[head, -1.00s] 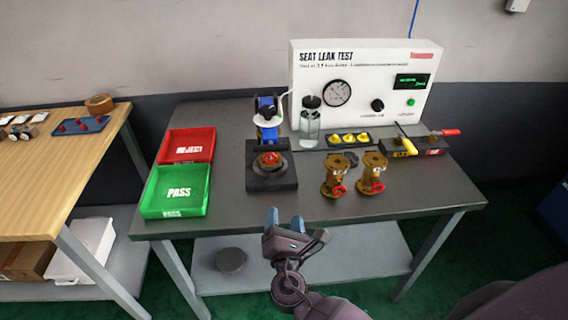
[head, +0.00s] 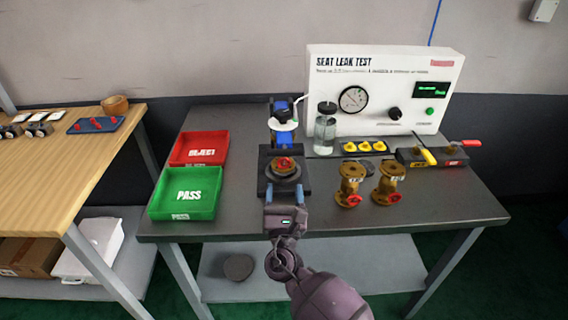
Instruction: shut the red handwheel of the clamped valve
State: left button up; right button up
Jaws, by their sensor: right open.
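The clamped valve sits in the dark fixture (head: 265,187) on the grey bench, under a blue and white clamp (head: 283,128). Its red handwheel (head: 285,163) shows on top of the brass body, facing up toward me. My right gripper (head: 284,194) is open, its two blue fingertips spread at the front edge of the fixture, just short of the handwheel. Nothing shows between the fingers. My left gripper is not in view.
Two brass valves (head: 349,184) with red handwheels stand right of the fixture. A red reject tray (head: 200,148) and a green pass tray (head: 186,193) lie left. The white leak tester (head: 385,90), a glass jar (head: 325,130) and yellow caps (head: 363,146) are behind. The front right bench is clear.

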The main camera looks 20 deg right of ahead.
aim_at(284, 164)
jog(key=x, duration=0.3)
jog(key=f+x, duration=0.1)
jog(key=x, duration=0.5)
jog(key=shift+w+d+f, duration=0.1)
jog(key=shift+w+f, duration=0.15)
jog(key=shift+f, duration=0.05)
jog(key=shift+c, duration=0.2)
